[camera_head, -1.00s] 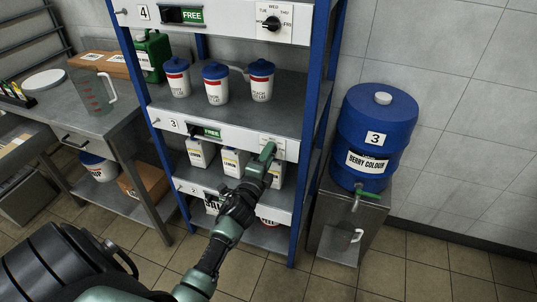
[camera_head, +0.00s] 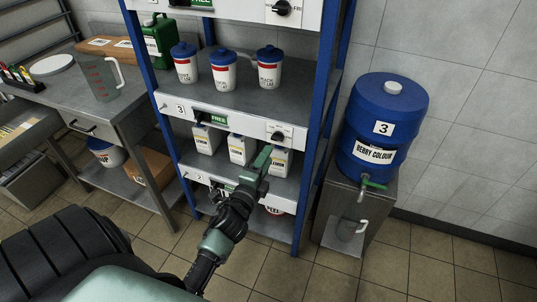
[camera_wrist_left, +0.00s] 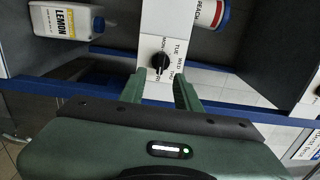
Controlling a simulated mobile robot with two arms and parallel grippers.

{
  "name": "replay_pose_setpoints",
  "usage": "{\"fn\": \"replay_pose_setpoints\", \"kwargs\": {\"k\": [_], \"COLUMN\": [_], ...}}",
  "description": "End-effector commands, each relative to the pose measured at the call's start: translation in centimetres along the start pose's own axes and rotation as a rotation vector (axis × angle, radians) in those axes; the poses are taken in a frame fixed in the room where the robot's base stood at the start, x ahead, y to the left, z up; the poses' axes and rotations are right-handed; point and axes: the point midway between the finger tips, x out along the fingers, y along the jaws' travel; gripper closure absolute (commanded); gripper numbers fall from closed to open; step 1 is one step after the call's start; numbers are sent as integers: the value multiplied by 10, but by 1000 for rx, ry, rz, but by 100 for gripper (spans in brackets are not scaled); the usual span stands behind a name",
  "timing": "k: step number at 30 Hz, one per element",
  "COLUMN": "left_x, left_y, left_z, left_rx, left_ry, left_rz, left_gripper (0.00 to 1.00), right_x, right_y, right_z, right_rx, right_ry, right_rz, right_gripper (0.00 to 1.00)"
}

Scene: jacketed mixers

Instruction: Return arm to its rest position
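My left arm reaches in from the bottom of the head view to the blue-framed shelf rack (camera_head: 323,120). Its green gripper (camera_head: 264,156) is just in front of the shelf marked 3, a little below that shelf's day dial (camera_head: 277,136). In the left wrist view the two fingers of the gripper (camera_wrist_left: 159,78) are apart with nothing between them. The black dial knob (camera_wrist_left: 160,62) with weekday marks shows just beyond the fingertips, and the fingers look clear of it. My right gripper is in neither view.
White lemon cartons (camera_head: 240,149) stand on the shelf behind the gripper. Blue-lidded tubs (camera_head: 223,72) stand on the shelf above. A blue berry colour drum (camera_head: 380,125) stands right of the rack. A steel bench (camera_head: 60,98) with a jug (camera_head: 100,82) is on the left.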

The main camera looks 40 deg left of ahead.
Motion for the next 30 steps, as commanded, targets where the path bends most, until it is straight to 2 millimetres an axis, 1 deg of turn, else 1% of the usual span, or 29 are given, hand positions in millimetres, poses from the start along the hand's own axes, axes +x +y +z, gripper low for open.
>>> {"fn": "replay_pose_setpoints", "kwargs": {"k": [13, 15, 17, 20, 21, 23, 24, 26, 27, 29, 30], "left_x": [0, 0, -1, -7, -12, -23, -33, -52, -66, -90, -108], "left_y": [0, 5, 18, 62, 86, 128, 157, 199, 227, 266, 291], "left_z": [0, -1, -4, -13, -18, -26, -32, -40, -44, -51, -54], "left_rx": [0, -9, -32, -117, -165, -245, -301, -384, -435, -508, -554], "left_ry": [0, 2, 5, 14, 16, 12, 6, -10, -27, -56, -81], "left_rz": [0, 10, 35, 123, 174, 262, 326, 419, 482, 575, 636], "left_gripper": [67, 67, 67, 67, 67, 67, 67, 67, 67, 67, 67], "right_x": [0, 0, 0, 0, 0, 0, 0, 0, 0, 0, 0], "right_y": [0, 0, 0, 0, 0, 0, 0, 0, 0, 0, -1], "right_z": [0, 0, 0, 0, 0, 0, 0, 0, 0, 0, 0], "right_rx": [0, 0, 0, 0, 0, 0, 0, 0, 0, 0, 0], "right_ry": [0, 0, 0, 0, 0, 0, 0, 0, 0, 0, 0], "right_rz": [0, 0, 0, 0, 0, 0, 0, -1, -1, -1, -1], "right_gripper": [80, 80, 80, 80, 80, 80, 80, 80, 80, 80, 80]}}
